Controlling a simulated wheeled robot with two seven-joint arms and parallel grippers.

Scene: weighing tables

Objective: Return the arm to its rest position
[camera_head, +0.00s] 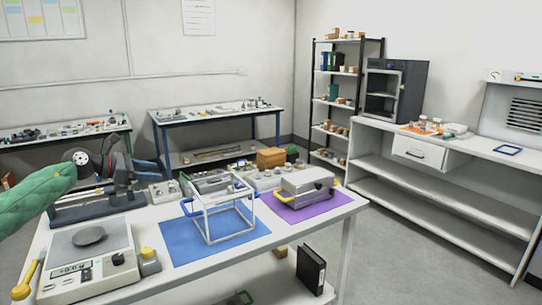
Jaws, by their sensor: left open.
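My left arm comes in from the left in a green sleeve. Its dark left gripper (104,164) is open, with no object visible between its fingers. It appears above the back left of the near table (150,210), in front of or over a dark apparatus (90,209); I cannot tell how far apart they are. A white scale (70,273) with a round dark pan stands in front of it. My right gripper is not in view.
A white open frame (207,215) stands on a blue mat (180,247). A grey box (307,186) with yellow handles sits on a purple mat (290,213). A yellow-capped item (149,262) stands beside the scale. Floor (410,240) is clear at right.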

